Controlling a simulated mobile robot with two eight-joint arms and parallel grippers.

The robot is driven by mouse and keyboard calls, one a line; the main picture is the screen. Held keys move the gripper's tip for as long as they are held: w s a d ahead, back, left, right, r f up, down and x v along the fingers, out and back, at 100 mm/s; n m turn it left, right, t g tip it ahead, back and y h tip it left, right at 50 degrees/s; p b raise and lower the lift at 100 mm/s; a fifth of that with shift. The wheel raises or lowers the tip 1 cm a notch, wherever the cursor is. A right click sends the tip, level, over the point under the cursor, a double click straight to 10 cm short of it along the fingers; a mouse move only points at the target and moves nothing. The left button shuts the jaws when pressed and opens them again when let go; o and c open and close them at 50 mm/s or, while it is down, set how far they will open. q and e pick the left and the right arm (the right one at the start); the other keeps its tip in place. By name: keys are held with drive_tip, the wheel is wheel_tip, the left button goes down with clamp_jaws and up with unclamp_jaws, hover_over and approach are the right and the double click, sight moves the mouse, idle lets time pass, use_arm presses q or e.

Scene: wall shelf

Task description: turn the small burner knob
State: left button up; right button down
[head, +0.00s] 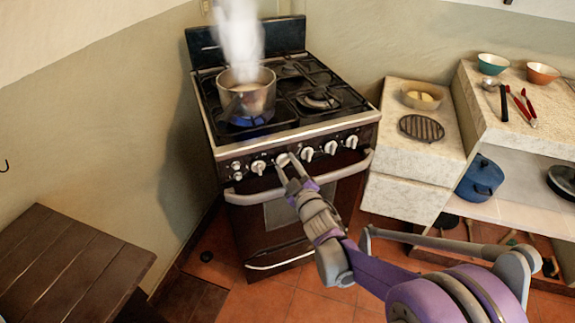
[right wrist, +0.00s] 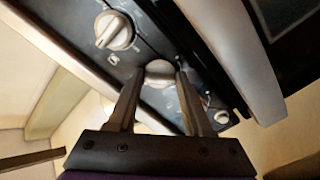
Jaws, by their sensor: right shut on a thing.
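The stove (head: 300,195) stands against the wall with a row of pale knobs along its front panel. My right gripper (head: 288,168) reaches up to this panel, its fingers on either side of a round pale knob (head: 283,159). In the right wrist view the fingers are shut on this knob (right wrist: 159,73), whose face is partly hidden between them. Another knob (right wrist: 114,31) with a raised grip bar is beside it at upper left. A small round button (right wrist: 221,116) is at the right finger's side. My left gripper is not in view.
A steaming pot (head: 240,100) sits over a blue flame at the left burner. The oven handle (head: 340,170) runs just below the knobs. A counter (head: 440,150) with bowls stands right of the stove. A wooden table (head: 65,265) is at lower left.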

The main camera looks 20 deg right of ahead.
drive_tip(key=n+p, duration=0.1)
drive_tip(key=n, duration=0.3)
drive_tip(key=shift+n, duration=0.3)
drive_tip(key=n+p, duration=0.1)
drive_tip(key=n, duration=0.3)
drive_tip(key=shift+n, duration=0.4)
drive_tip(key=shift+c, duration=1.6)
unclamp_jaws()
drive_tip(key=shift+s, duration=0.1)
drive_tip(key=s+d, duration=0.1)
drive_tip(key=s, duration=0.9)
drive_tip(key=shift+s+d, duration=0.15)
drive_tip(key=shift+s, duration=0.1)
